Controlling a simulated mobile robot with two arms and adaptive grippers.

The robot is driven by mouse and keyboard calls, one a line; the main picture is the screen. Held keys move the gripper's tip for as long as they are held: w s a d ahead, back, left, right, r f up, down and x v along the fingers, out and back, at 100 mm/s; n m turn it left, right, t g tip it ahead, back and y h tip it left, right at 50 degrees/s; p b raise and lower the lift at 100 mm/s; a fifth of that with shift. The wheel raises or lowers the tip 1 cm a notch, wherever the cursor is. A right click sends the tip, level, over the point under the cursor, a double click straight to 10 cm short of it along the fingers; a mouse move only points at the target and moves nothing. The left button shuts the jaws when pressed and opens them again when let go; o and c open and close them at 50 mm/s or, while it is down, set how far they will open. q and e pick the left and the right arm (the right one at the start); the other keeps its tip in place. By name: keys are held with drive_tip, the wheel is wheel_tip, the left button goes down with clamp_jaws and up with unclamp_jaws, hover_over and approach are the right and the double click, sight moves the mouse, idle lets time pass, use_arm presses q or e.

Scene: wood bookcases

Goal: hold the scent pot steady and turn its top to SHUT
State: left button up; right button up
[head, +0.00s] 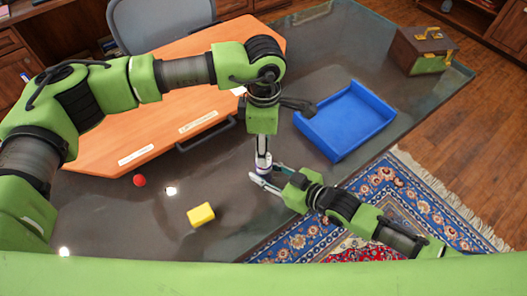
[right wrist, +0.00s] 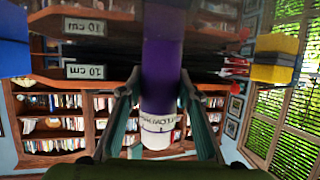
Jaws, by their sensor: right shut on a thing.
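The scent pot (head: 263,166) stands upright on the dark glossy table, white above and purple at the base. In the right wrist view the pot (right wrist: 161,60) shows its purple body and a white part with dark lettering and a line; the lettering is too blurred to read. My right gripper (head: 264,173) comes in from the right, with one finger on each side of the pot, shut on it. My left gripper (head: 263,146) points straight down over the pot's top.
A blue tray (head: 345,138) lies right of the pot. A yellow block (head: 201,215) and a red ball (head: 139,180) lie to the left. An orange board (head: 160,135) with a dark handle is behind. A brown box (head: 424,52) stands at the far right.

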use_arm(q)
wheel_tip(320, 180, up, 8)
idle(0.5)
drive_tip(key=shift+f, duration=0.1)
use_arm(e)
drive_tip(key=o, duration=1.3)
drive_tip(key=shift+d, duration=0.1)
